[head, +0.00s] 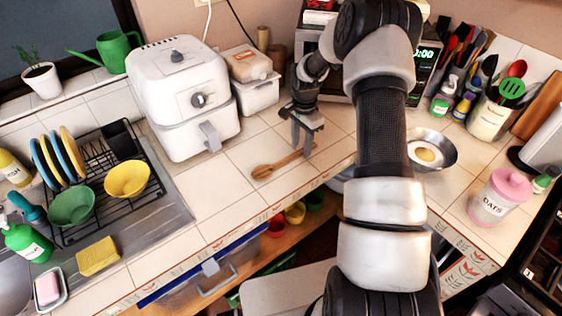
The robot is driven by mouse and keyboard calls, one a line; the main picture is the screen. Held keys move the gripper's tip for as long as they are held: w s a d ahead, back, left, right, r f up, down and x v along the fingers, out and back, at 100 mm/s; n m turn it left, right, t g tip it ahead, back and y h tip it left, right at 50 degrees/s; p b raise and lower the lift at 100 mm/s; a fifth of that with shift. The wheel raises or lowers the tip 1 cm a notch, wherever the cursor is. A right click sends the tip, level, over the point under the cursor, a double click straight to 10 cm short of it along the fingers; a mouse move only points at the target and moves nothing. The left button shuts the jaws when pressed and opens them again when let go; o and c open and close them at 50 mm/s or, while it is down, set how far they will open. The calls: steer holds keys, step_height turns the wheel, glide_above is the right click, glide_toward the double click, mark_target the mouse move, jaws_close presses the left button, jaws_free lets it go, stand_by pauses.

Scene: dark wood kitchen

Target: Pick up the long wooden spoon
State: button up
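The long wooden spoon (277,166) lies on the tiled counter in front of the white air fryer. Its bowl end points to the lower left and its handle runs to the upper right. My gripper (302,145) points down at the handle end, with its two fingers apart. The fingertips overlap the handle in this view. I cannot tell whether they are around it or just above it. The fingers partly hide the far end of the handle.
A metal bowl (440,150) is to the right, behind my arm. The dish rack (100,165) is at the left. The counter in front of the spoon is clear.

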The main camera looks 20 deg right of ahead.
steer(key=shift+f, duration=0.45)
jaws_close()
